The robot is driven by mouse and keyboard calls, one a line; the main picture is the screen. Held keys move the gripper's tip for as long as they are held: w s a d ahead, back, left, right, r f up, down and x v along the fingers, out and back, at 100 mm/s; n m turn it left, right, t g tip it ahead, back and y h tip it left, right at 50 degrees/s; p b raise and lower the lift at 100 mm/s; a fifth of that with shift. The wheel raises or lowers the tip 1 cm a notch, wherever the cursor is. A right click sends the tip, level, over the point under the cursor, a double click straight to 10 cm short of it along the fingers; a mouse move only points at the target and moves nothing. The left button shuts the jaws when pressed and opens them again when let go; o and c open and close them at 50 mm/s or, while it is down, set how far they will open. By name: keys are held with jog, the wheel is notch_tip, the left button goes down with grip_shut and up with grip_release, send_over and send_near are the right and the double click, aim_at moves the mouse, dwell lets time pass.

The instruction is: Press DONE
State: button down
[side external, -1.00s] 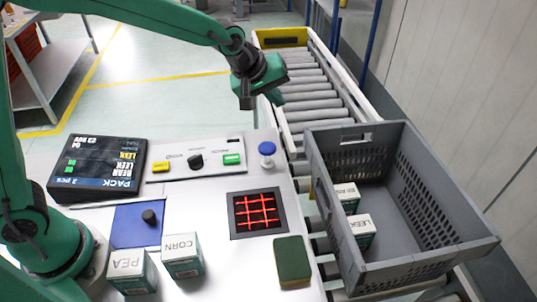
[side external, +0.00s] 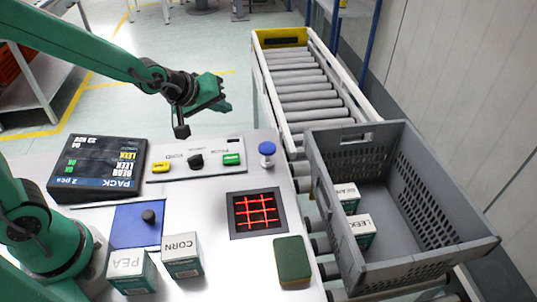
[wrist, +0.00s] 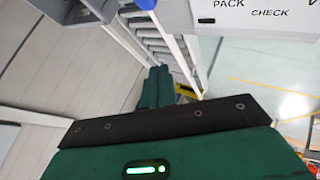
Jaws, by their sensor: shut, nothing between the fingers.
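A control panel (side external: 218,160) on the white worktop carries a yellow button (side external: 161,167), a black knob (side external: 195,161) and a green button (side external: 232,159). The button lettering is too small to read, so I cannot tell which is DONE. PACK and CHECK labels show on the panel in the wrist view (wrist: 250,22). A blue round button (side external: 267,149) stands at the panel's right. My gripper (side external: 224,98) is shut and empty, in the air above the panel's back side, touching nothing. Its closed fingers also show in the wrist view (wrist: 153,88).
A grey crate (side external: 475,243) with two cartons (side external: 361,228) stands on the roller conveyor (side external: 300,85) at the right. A dark display (side external: 97,165) is at the left. PEA (side external: 130,272) and CORN (side external: 182,255) cartons, a red-lit grid (side external: 256,212) and a green block (side external: 292,261) occupy the front.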

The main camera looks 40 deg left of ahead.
send_over(228, 160)
jog(key=shift+f, duration=2.25)
jog(key=shift+f, duration=0.15)
jog(key=shift+f, duration=4.2)
jog(key=shift+f, duration=0.95)
jog(key=shift+r, duration=0.95)
